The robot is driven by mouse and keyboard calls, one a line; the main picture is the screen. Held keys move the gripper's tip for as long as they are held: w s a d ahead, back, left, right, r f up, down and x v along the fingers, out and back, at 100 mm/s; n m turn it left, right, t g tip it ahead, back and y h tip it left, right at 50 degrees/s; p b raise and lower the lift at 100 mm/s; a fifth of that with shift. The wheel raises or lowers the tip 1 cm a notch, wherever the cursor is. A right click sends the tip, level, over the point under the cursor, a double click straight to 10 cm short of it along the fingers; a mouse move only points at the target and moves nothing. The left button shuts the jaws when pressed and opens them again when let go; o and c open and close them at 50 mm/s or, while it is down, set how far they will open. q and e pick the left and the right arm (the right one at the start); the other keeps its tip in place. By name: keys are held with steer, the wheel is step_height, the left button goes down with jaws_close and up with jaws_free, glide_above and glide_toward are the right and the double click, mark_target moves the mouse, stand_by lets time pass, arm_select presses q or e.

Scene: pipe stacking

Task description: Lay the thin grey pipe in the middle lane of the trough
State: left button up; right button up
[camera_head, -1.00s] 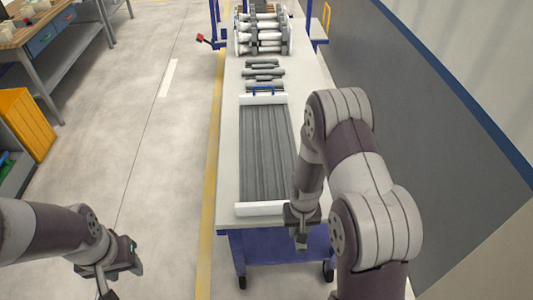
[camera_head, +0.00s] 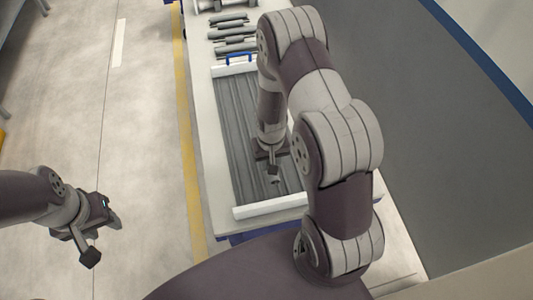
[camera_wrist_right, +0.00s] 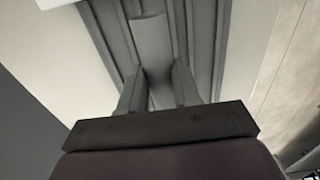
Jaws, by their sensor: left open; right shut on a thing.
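The trough (camera_head: 268,208) is a long grey ribbed tray with white end walls, on the table in the head view. My right gripper (camera_head: 273,176) is over its near part, towards the right side. In the right wrist view, my right gripper (camera_wrist_right: 160,90) is shut on a thin grey pipe (camera_wrist_right: 151,42), with grey trough lanes behind it. I cannot tell whether the pipe touches a lane. The pipe is not clear in the head view. My left gripper (camera_head: 92,248) is open and empty, over the floor left of the table.
Several short grey pipes (camera_head: 235,30) lie on the table beyond the trough, by a blue handle (camera_head: 239,58). A rack of pipes (camera_head: 216,4) is cut off at the top. The floor at left is clear.

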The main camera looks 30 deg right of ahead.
mark_target(269, 161)
steer(key=f+b, duration=0.6)
steer(key=f, duration=0.2)
steer(key=shift+w+f, duration=0.1)
steer(key=shift+w, duration=0.1)
steer(key=shift+f, duration=0.25)
steer(key=o, duration=1.1)
step_height(269, 161, up, 13)
steer(key=shift+f+p, duration=0.1)
steer(key=shift+p, duration=0.35)
